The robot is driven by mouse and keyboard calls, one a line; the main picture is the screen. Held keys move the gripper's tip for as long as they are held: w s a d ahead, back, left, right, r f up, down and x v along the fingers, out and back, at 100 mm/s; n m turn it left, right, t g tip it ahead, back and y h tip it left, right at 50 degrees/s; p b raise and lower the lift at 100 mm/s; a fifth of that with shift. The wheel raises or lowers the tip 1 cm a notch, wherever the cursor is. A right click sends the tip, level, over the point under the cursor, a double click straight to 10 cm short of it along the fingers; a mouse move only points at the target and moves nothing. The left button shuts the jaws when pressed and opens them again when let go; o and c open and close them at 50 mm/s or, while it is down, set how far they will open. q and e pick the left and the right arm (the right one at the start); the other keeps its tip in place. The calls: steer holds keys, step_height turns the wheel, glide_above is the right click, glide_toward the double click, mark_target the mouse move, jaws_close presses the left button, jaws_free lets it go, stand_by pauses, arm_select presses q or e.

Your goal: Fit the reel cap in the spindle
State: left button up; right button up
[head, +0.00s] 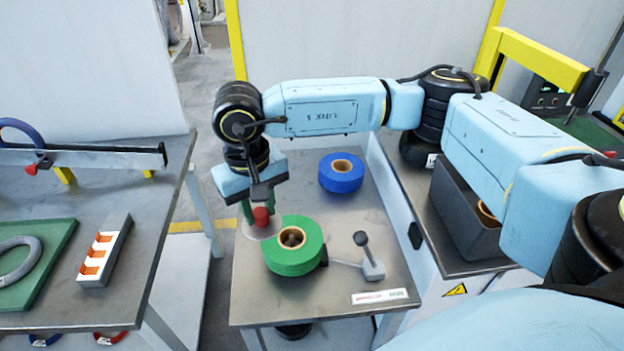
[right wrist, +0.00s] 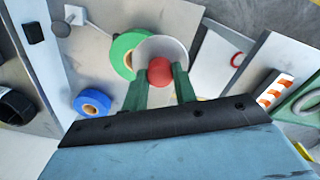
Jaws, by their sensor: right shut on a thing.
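My right gripper (head: 260,207) is shut on the red knob of the reel cap (head: 261,217), whose pale round disc hangs below the knob. In the right wrist view the red knob (right wrist: 159,71) sits between the green fingers (right wrist: 160,80), with the grey-white disc (right wrist: 176,48) beyond it. The green reel (head: 292,262) lies on the small metal table, and the spindle (head: 292,238) shows inside its core. The cap is to the left of the spindle, apart from it, and overlaps the reel's left edge in the picture. My left gripper is out of view.
A blue reel (head: 341,173) lies behind the green one. A lever with a black knob (head: 361,239) stands right of it. A dark bin (head: 460,215) is on the right bench. The left bench (head: 150,215) holds an orange-white block (head: 104,250) and a green mat (head: 40,262).

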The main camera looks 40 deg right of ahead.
steer(key=shift+w+m, duration=0.3)
steer(key=shift+m, duration=0.7)
steer(key=shift+w+d+m+p, duration=0.1)
steer(key=shift+w+m+p, duration=0.1)
steer(key=shift+m, duration=0.35)
steer(key=shift+w+d+m+p, duration=0.1)
steer(key=shift+m+p, duration=0.05)
steer(key=shift+m, duration=0.4)
steer(key=m, duration=0.2)
steer(key=shift+w+m, duration=0.3)
steer(key=shift+m, duration=0.1)
steer(key=m, duration=0.2)
steer(key=shift+w+d+f+m+p, duration=0.15)
steer(key=shift+w+d+m+p, duration=0.1)
steer(key=shift+m+p, duration=0.1)
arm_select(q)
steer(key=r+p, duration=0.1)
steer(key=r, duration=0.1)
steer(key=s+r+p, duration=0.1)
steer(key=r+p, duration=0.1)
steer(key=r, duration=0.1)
arm_select(e)
steer(key=w+d+f+m, duration=0.1)
steer(key=d+f+m, duration=0.2)
steer(key=m, duration=1)
steer(key=w+d+f+m, duration=0.1)
steer(key=d+f+m, duration=0.2)
steer(key=m, duration=1.1)
steer(key=shift+d+y, duration=0.3)
steer(key=shift+d, duration=0.9)
